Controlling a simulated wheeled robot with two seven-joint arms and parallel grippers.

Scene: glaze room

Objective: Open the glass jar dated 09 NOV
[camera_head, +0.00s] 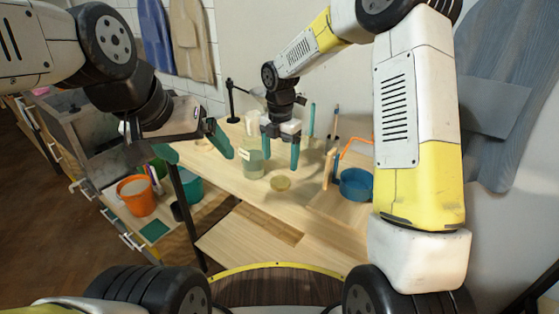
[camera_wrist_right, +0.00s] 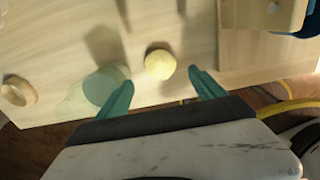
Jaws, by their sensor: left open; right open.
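A pale green glass jar (camera_head: 252,165) with a small white label stands on the wooden table, just left of my right gripper (camera_head: 280,154). The label is too small to read. In the right wrist view a see-through round shape, likely this jar (camera_wrist_right: 90,90), lies beside the left finger. A small round yellowish piece (camera_head: 280,184) is on the table below my right gripper; it shows between the fingers in the wrist view (camera_wrist_right: 160,64), not gripped. I cannot tell whether it is a lid. My right gripper is open and empty. My left gripper (camera_head: 195,146) is open and empty, left of the jar.
A blue round container (camera_head: 355,186) stands on a wooden board at the table's right. A wooden ring (camera_wrist_right: 18,90) lies near the table edge. An orange bucket (camera_head: 136,196) stands lower left, apart from the table. The table's front is mostly clear.

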